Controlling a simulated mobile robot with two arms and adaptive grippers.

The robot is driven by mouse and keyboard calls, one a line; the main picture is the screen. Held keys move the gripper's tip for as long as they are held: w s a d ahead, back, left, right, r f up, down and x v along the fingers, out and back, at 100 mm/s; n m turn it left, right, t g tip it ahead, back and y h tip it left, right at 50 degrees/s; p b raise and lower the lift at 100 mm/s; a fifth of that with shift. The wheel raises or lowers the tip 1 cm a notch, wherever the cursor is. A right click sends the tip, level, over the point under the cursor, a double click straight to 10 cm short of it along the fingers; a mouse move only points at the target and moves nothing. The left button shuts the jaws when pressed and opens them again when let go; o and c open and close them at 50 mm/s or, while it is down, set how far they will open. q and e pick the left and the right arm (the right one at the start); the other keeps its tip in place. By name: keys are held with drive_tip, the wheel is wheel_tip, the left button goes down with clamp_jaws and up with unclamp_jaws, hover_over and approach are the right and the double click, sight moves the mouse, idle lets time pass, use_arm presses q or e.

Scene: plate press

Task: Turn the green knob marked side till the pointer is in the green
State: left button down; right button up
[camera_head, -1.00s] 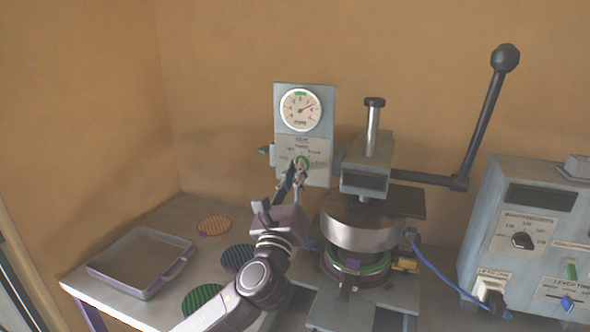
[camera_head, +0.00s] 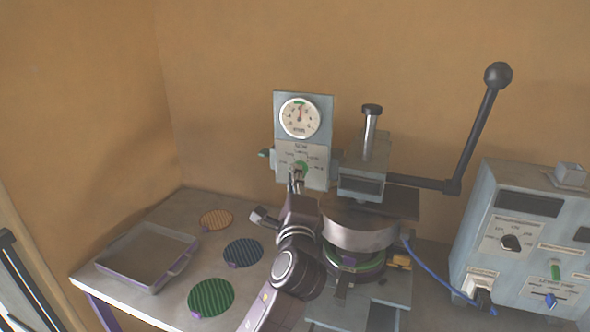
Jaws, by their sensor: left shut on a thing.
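The gauge (camera_head: 299,118) is a round white dial on a grey upright panel (camera_head: 324,130). It has a green band at the top, and its red pointer stands almost straight up, at or close under that band; the small size hides the exact reading. The green knob (camera_head: 301,166) sits on the pale label plate below the gauge. My left gripper (camera_head: 297,177) is shut on the green knob from below and partly hides it. The lettering around the knob is too small to read surely. My right gripper is not in view.
A press with a steel head (camera_head: 360,230) and a long ball-topped lever (camera_head: 480,130) stands just right of the panel. A control box (camera_head: 520,240) is at the far right. A tray (camera_head: 188,240) and orange, blue and green discs (camera_head: 211,297) lie on the table at left.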

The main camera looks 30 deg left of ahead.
use_arm(q)
drive_tip(key=shift+n+g+p, duration=0.3)
drive_tip(key=shift+n+p, duration=0.3)
drive_tip(key=shift+n, duration=0.3)
drive_tip(key=c, duration=2)
unclamp_jaws()
drive_tip(key=v, duration=1.2)
drive_tip(key=shift+s+r, duration=0.1)
drive_tip(key=shift+a, duration=0.1)
